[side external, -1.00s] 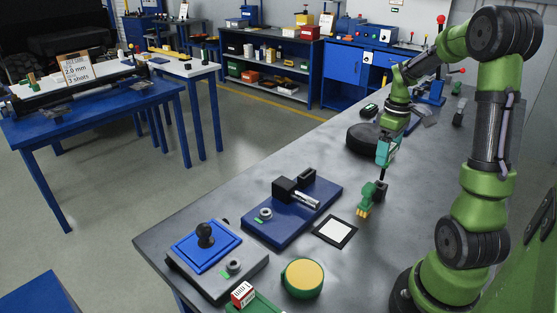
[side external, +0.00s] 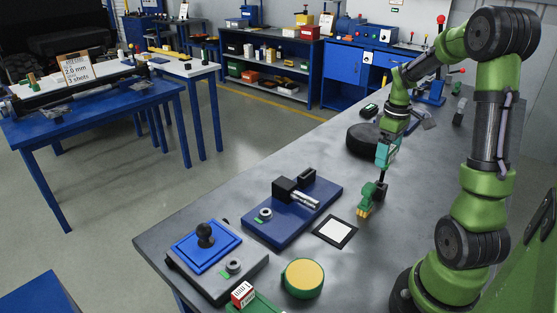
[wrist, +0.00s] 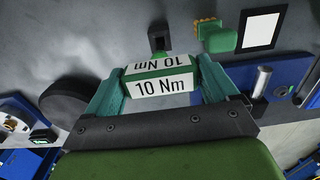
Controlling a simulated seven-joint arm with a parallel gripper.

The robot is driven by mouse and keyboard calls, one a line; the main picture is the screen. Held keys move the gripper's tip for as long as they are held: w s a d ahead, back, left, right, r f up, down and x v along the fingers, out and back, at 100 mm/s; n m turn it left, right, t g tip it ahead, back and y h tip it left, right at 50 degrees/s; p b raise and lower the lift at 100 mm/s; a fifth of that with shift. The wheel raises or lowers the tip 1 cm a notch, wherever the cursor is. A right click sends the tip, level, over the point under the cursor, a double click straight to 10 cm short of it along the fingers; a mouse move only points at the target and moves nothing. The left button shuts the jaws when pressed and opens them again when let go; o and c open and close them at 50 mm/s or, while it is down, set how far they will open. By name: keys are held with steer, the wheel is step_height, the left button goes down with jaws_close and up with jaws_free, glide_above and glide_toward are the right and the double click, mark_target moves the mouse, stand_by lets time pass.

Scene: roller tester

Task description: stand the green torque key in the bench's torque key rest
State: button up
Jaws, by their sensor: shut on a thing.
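My gripper (side external: 387,152) is shut on the green torque key, a green and white block (wrist: 160,82) marked "10 Nm" in the wrist view. Its dark shaft (side external: 383,172) points down toward the bench in the side view. A dark block shows at its lower end; I cannot tell whether this touches the bench. A green piece with a yellow end (side external: 367,200) is close beside the shaft's lower end, and also shows in the wrist view (wrist: 220,39). I cannot tell for certain which fixture is the torque key rest.
A white square with a black border (side external: 335,232) lies left of the key. Beyond it is a blue fixture (side external: 285,222) with a metal cylinder. A joystick box (side external: 207,248), a yellow-topped round (side external: 303,279) and a black disc (side external: 363,139) are on the bench (side external: 345,275).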

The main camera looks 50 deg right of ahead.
steer(key=shift+f, duration=0.2)
steer(key=shift+f, duration=2.25)
steer(key=o, duration=1.6)
steer(key=shift+f, duration=0.1)
steer(key=r+m, duration=0.1)
steer(key=r, duration=0.4)
steer(key=a+r+m, duration=0.1)
steer(key=r, duration=0.4)
steer(key=w+a+r+m+t, duration=0.1)
steer(key=r, duration=0.4)
steer(key=shift+r, duration=0.2)
steer(key=a+t, duration=0.2)
steer(key=a, duration=0.7)
steer(key=s+a+t+y, duration=0.1)
steer(key=a+t, duration=0.1)
steer(key=a, duration=0.8)
steer(key=s+a+r+m+t+y, duration=0.1)
steer(key=a+t, duration=0.1)
steer(key=a, duration=0.7)
steer(key=shift+s+a, duration=0.15)
steer(key=shift+s, duration=0.05)
